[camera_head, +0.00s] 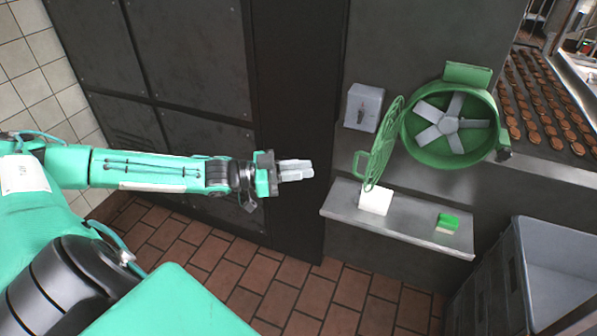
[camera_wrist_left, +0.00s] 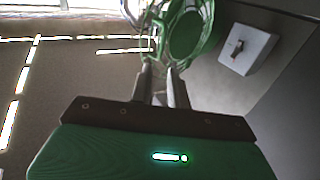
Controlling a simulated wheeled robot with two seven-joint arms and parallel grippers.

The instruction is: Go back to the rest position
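My left gripper (camera_head: 296,170) reaches in from the left in the head view and hangs in the air before the dark wall panels. Its light grey fingers point right, toward the green fan, and hold nothing that I can see. In the left wrist view the two fingers (camera_wrist_left: 163,88) show a narrow gap between them. The green fan (camera_head: 450,128) has its round guard (camera_head: 381,143) swung open on its left side; the gripper is apart from it. The fan also shows beyond the fingers in the left wrist view (camera_wrist_left: 190,38). My right gripper is not in view.
A grey switch box (camera_head: 363,107) is on the wall left of the fan. A metal shelf (camera_head: 405,226) below holds a white block (camera_head: 375,201) and a green sponge (camera_head: 447,222). Grey crates (camera_head: 555,265) stand at lower right. A tray of brown cookies (camera_head: 545,105) lies at upper right.

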